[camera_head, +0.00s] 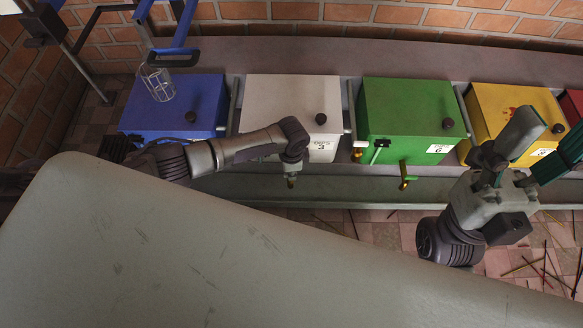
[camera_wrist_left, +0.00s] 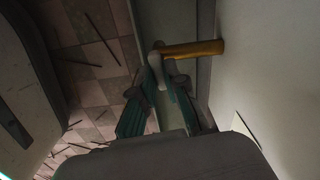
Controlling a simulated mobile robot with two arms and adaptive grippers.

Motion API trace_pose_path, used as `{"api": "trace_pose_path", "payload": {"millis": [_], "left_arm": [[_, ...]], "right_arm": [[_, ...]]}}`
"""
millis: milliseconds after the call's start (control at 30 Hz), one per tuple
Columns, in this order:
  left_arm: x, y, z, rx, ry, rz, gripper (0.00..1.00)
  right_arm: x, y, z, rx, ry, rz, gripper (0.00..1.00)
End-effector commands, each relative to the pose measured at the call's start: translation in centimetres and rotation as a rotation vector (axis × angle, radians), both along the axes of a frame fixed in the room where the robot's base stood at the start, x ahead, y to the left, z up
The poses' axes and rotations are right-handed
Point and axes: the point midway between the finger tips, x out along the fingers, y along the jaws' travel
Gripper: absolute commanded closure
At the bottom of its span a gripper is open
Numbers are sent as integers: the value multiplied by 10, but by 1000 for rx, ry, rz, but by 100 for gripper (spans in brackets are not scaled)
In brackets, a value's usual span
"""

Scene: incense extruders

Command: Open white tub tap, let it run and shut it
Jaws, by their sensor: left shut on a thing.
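The white tub (camera_head: 290,95), marked with a 3, stands between the blue and green tubs. My left arm reaches in front of it, with the wrist over its front face. In the left wrist view, the brass tap body (camera_wrist_left: 195,48) sticks out from the pale tub wall. My left gripper (camera_wrist_left: 163,85) is shut on the pale tap handle (camera_wrist_left: 155,62) at the end of that body. No flow shows from the spout. My right gripper (camera_head: 535,150) is open and empty, near the yellow tub.
The blue tub (camera_head: 175,103) has a wire basket (camera_head: 158,84) above it. The green tub (camera_head: 400,108) has a brass tap (camera_head: 404,176) at its front. A yellow tub (camera_head: 505,110) stands further right. Thin coloured sticks (camera_head: 525,265) lie on the tiled floor.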

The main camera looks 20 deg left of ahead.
Motion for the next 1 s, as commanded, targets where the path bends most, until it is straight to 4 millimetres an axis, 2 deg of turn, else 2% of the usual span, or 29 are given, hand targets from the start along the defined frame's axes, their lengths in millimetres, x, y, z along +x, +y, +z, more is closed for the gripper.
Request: {"api": "trace_pose_path", "payload": {"millis": [300, 867, 900, 1000], "left_arm": [[-1, 0, 0, 0, 2, -131, 100], [-2, -1, -1, 0, 2, -162, 100], [-2, -1, -1, 0, 2, -162, 84], [-1, -1, -1, -1, 2, -161, 68]], "right_arm": [[0, 0, 8, 0, -1, 0, 41], [0, 0, 9, 0, 0, 1, 41], [0, 0, 9, 0, 0, 1, 41], [0, 0, 9, 0, 0, 1, 41]]}}
